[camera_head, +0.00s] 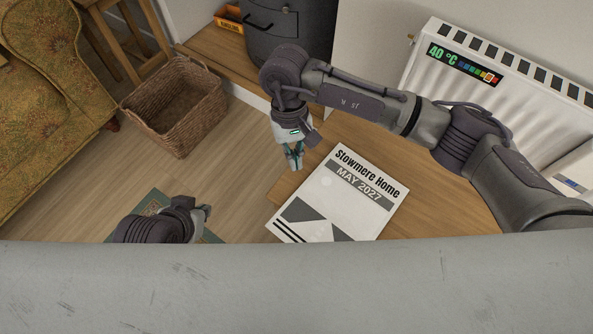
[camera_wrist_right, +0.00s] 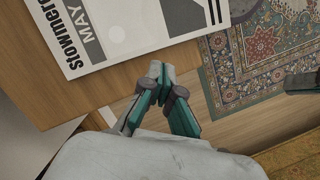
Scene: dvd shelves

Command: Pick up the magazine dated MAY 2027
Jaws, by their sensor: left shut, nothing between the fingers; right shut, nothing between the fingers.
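In the right wrist view the magazine (camera_wrist_right: 140,30) shows at the top left, partly cut off by the frame. My right gripper (camera_head: 294,163) is shut and empty, just left of the magazine's top left side and apart from it. It also shows in the right wrist view (camera_wrist_right: 158,75). My left gripper (camera_head: 206,211) is shut and empty over the floor, further left.
A wicker basket (camera_head: 176,108) stands on the floor beside a patterned armchair (camera_head: 40,100). A dark cylindrical container (camera_head: 290,30) and an orange box (camera_head: 229,18) are at the back. A white radiator (camera_head: 500,90) is at the right. A patterned rug (camera_wrist_right: 262,70) lies below.

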